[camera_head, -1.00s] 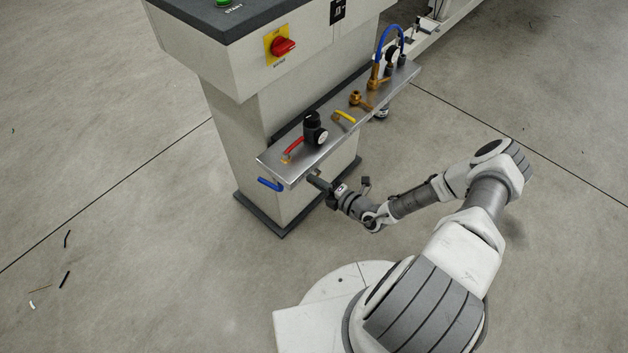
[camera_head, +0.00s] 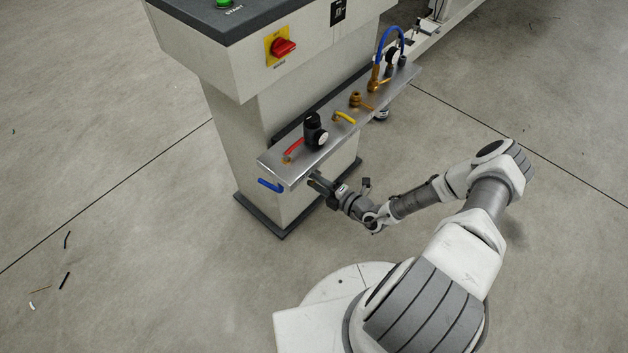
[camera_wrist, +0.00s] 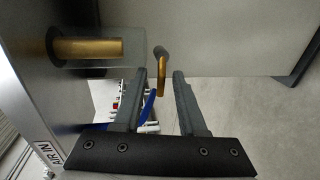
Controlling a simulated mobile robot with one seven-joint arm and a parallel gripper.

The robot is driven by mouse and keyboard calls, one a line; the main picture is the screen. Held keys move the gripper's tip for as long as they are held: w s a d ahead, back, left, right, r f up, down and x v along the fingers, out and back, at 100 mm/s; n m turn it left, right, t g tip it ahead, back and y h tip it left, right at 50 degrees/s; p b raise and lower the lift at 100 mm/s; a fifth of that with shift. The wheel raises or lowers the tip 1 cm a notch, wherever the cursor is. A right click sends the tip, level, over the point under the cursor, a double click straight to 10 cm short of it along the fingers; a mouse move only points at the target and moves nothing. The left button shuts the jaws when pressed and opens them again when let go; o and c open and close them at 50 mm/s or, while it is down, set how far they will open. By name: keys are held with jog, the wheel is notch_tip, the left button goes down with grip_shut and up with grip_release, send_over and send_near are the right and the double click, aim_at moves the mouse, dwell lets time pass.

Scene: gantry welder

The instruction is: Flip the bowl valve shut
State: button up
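My gripper (camera_head: 316,182) is below the front edge of the steel shelf, pointing in at the column. In the wrist view my gripper (camera_wrist: 165,80) is open, its two dark fingers apart. A small brass-coloured lever (camera_wrist: 161,78) hangs from a dark round end between the fingertips, with gaps on both sides; it may be the bowl valve, but no label shows. In the head view this part is hidden under the shelf. The black regulator (camera_head: 314,128) with a gauge stands on the shelf above.
The steel shelf (camera_head: 350,132) carries a red lever (camera_head: 292,147), a yellow lever (camera_head: 344,117) and brass fittings. A blue lever (camera_head: 270,185) sticks out at its left end. In the wrist view a brass pipe (camera_wrist: 90,48) lies left of the fingers.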

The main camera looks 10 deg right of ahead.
jog(key=p+v, duration=0.3)
jog(key=v, duration=1.4)
jog(key=shift+d+p, duration=0.2)
jog(key=shift+p, duration=0.15)
jog(key=shift+s, duration=0.15)
jog(key=a+r+n+g, duration=0.2)
jog(key=r+n+g, duration=0.4)
jog(key=r+n, duration=0.75)
jog(key=a+r+n+g, duration=0.3)
jog(key=r+n+g, duration=0.3)
jog(key=r+n, duration=0.75)
jog(key=s+a+r+n+t+h, duration=0.1)
jog(key=s+r+n+h, duration=0.3)
jog(key=r+n, duration=0.6)
jog(key=s+a+r+n+t+h, duration=0.2)
jog(key=s+r+n+h, duration=0.3)
jog(key=r+n, duration=0.5)
jog(key=shift+s+a+r+t, duration=0.2)
jog(key=shift+s+r+t, duration=0.45)
jog(key=shift+r+t, duration=0.2)
